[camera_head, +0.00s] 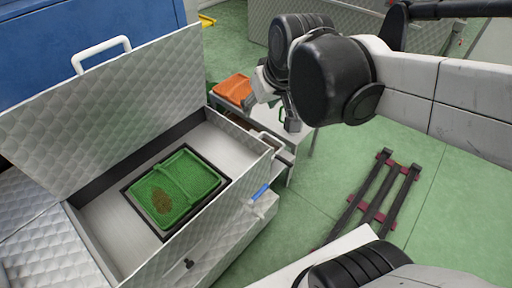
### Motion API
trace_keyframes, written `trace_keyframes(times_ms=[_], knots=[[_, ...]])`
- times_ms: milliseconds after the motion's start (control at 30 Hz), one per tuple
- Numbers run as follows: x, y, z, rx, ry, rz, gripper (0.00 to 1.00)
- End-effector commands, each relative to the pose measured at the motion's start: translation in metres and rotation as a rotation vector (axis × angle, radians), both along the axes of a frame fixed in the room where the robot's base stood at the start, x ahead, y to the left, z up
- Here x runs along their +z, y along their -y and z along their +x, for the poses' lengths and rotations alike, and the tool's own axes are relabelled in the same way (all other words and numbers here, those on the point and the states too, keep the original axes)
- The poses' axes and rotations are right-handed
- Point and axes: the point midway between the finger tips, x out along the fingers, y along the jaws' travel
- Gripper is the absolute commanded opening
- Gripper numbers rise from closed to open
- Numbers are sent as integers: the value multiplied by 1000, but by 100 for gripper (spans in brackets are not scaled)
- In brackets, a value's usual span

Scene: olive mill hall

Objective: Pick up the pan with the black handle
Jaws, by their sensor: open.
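I cannot make out a pan with a black handle in the head view. My gripper (278,108) is at the end of my arm, upper middle, pointing down beside a small light table (300,135). It is open; its fingers are small and partly hidden by the arm. An orange tray (233,90) lies on the table's left part, just left of my gripper. Something dark below the tray is mostly hidden by the chest.
A metal chest (235,135) with its quilted lid (110,110) raised holds a green tray (178,190) with a brown stain. A blue-handled tool (260,193) is at its right side. A dark rack (373,200) lies on the green floor, lower right.

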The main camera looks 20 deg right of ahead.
Motion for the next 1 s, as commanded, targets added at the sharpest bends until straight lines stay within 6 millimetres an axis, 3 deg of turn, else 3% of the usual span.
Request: trace_keyframes(times_ms=[367,567,1000], knots=[[-49,44,80,51,-80,9,42],[-85,73,119,85,-115,20,42],[-196,148,189,173,-172,61,42]])
